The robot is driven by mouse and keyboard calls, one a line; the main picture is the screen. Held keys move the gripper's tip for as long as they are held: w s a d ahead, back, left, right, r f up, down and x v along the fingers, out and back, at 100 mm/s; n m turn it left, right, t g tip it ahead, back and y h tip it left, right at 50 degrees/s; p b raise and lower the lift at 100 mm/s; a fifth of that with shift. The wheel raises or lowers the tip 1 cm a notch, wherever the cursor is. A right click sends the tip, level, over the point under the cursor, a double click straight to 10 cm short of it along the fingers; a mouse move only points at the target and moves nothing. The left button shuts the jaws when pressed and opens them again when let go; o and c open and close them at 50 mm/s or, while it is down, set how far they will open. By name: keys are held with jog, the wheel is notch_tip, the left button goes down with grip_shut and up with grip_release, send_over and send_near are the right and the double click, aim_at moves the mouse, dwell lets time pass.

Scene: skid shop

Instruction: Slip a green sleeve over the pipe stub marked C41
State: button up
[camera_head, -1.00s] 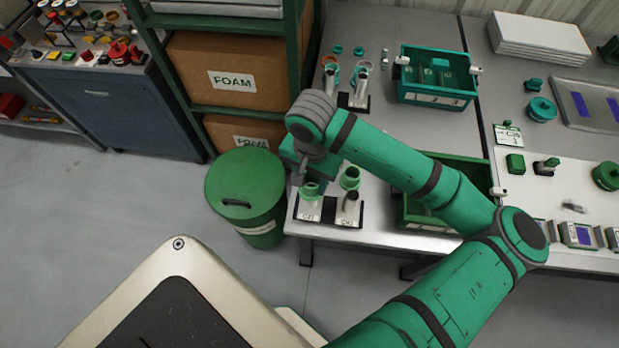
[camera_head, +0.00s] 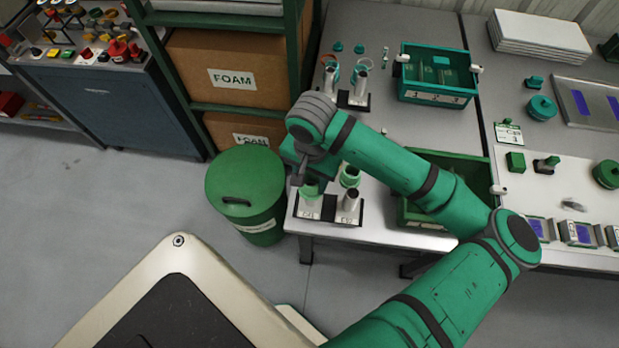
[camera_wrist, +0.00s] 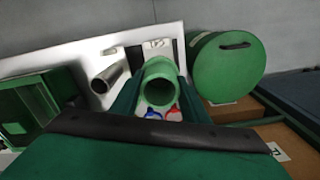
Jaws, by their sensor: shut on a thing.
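My gripper (camera_wrist: 157,92) is shut on a green sleeve (camera_wrist: 159,72), also visible in the head view (camera_head: 310,188). The sleeve is at the C41 stub, roughly upright. I see no metal in its bore and cannot tell how far it is around the stub. A second green sleeve (camera_head: 350,176) stands behind the right stub.
A green lidded bin (camera_head: 246,186) stands on the floor left of the bench. A green crate (camera_head: 415,213) is right of the stubs, partly under my arm. A teal crate (camera_head: 437,98) and a second stub stand (camera_head: 356,101) are farther back.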

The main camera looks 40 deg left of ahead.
jog(key=shift+f, duration=1.6)
dwell(1.3)
jog(key=o, duration=1.5)
jog(key=shift+w+r, duration=0.2)
jog(key=shift+r, duration=2.5)
jog(key=shift+s+a+r, duration=0.15)
jog(key=shift+r, duration=2.65)
